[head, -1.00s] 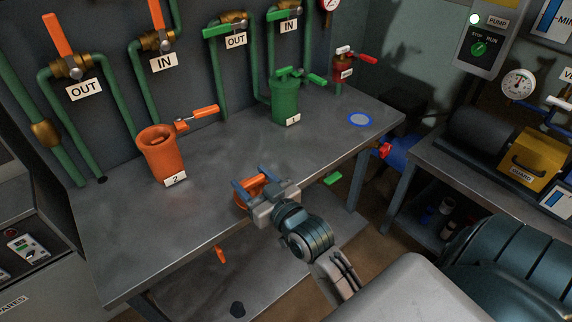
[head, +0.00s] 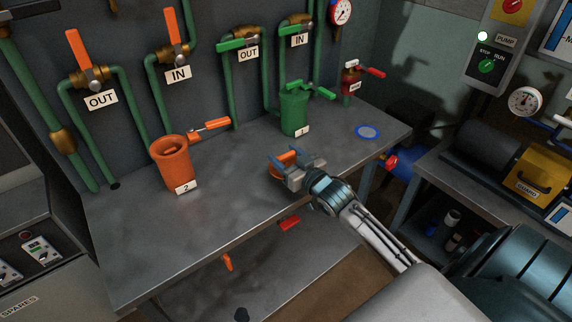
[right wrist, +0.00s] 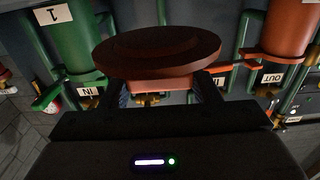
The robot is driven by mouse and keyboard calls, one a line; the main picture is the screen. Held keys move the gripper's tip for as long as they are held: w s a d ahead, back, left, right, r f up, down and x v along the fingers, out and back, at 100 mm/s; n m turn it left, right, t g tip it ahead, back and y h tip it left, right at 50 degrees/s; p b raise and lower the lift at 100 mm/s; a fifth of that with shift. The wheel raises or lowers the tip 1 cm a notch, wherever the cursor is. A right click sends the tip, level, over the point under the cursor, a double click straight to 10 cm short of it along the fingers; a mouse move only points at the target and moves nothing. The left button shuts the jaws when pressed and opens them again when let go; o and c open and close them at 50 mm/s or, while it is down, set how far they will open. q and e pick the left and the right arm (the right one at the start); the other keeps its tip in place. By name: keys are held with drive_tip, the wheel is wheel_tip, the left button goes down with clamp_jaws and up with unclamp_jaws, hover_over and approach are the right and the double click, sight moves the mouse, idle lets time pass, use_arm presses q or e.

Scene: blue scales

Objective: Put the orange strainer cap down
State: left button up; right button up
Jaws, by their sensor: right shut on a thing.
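The orange strainer cap (head: 282,157) is in the jaws of my right gripper (head: 284,160), over the front right part of the steel bench (head: 230,205). In the right wrist view the cap (right wrist: 155,50) is a broad dark orange disc with a block between the fingers (right wrist: 160,88). I cannot tell whether the cap touches the bench. The orange strainer body (head: 172,162), labelled 2, stands upright to the left, apart from the gripper. My left gripper is out of view.
A green strainer (head: 294,114), labelled 1, stands behind the gripper. A blue-rimmed disc (head: 368,132) lies at the bench's right end. Valve pipes line the back wall. The bench's front left is clear. A pump (head: 476,140) stands on a separate table at right.

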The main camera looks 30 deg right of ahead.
sight(286, 165)
wheel_tip(286, 165, down, 3)
drive_tip(key=shift+r, duration=0.1)
drive_tip(key=shift+f, duration=0.3)
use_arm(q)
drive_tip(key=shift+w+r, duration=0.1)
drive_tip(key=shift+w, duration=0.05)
use_arm(e)
drive_tip(key=shift+a, duration=0.1)
drive_tip(key=shift+f, duration=0.15)
drive_tip(key=o, duration=1.2)
drive_tip(key=shift+o, duration=0.5)
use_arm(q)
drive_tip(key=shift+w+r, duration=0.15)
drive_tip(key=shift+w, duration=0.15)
